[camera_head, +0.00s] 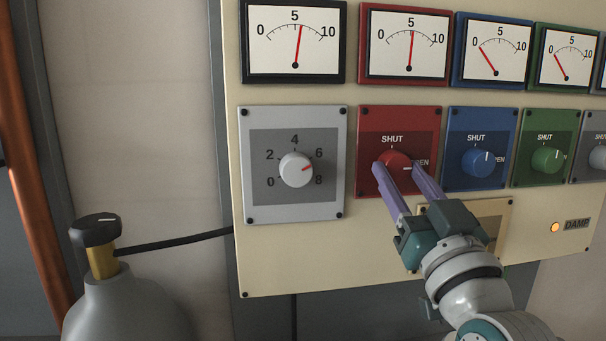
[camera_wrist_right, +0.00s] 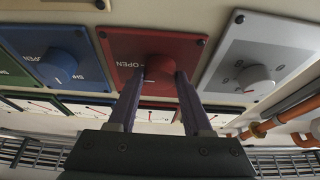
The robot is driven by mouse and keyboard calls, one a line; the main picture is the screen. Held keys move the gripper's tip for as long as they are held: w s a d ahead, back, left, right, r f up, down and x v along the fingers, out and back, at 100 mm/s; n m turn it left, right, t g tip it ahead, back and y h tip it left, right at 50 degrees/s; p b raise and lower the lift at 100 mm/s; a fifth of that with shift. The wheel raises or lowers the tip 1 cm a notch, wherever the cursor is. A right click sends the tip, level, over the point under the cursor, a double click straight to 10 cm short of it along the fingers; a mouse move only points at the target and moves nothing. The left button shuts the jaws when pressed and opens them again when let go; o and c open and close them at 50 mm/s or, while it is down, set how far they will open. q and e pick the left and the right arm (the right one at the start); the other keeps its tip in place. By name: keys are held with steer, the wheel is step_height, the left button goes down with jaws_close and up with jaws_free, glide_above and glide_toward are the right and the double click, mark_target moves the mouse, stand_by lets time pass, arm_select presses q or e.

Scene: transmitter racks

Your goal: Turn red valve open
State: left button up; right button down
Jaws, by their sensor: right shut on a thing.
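The red valve is a round red knob (camera_head: 396,160) on a red plate (camera_head: 370,121) marked SHUT at the top and OPEN at the right, partly covered by a finger. Its pale pointer line lies toward the right, on the OPEN side. My right gripper (camera_head: 397,167) comes from the lower right, its two purple fingers on either side of the knob and shut on it. In the wrist view the red knob (camera_wrist_right: 159,68) also sits between the fingertips. My left gripper is not in view.
Left of the red plate is a grey numbered dial (camera_head: 295,169); right are blue (camera_head: 483,162) and green (camera_head: 546,159) knobs. The gauge (camera_head: 404,42) above the red plate reads about 5. A grey cylinder (camera_head: 122,310) stands at the lower left. An amber lamp (camera_head: 555,227) glows by a DAMP label.

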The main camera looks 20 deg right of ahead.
steer(key=shift+c, duration=1.6)
jaws_free()
steer(key=b+v, duration=0.2)
steer(key=v, duration=0.8)
steer(key=shift+b, duration=0.3)
